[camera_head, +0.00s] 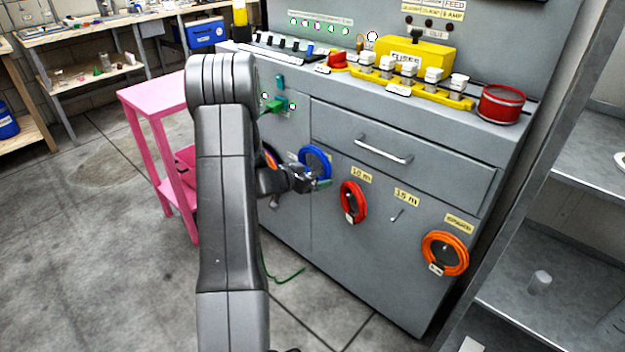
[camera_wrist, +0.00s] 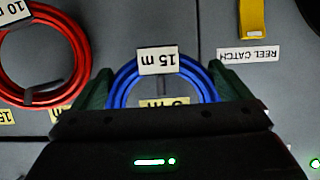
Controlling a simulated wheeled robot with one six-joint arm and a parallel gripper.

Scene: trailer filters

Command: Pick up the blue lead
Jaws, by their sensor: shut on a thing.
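The blue lead (camera_head: 313,153) is a coiled ring at the front of the grey cabinet, left of the red coil. In the wrist view the blue lead (camera_wrist: 128,79) carries a white tag reading "15 m", which appears upside down. My gripper (camera_head: 318,184) is at the lower part of the coil. In the wrist view my gripper (camera_wrist: 162,90) has a green finger on each side of the coil and is shut on it. The lower part of the coil is hidden behind the gripper body. I cannot tell whether the coil still touches its hook.
A red coil (camera_head: 353,202) and an orange coil (camera_head: 445,253) hang on the cabinet (camera_head: 330,240). A bare hook (camera_head: 397,215) sits between them. A pink table (camera_head: 150,100) stands at left, metal shelving (camera_head: 570,230) at right. The floor at left is clear.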

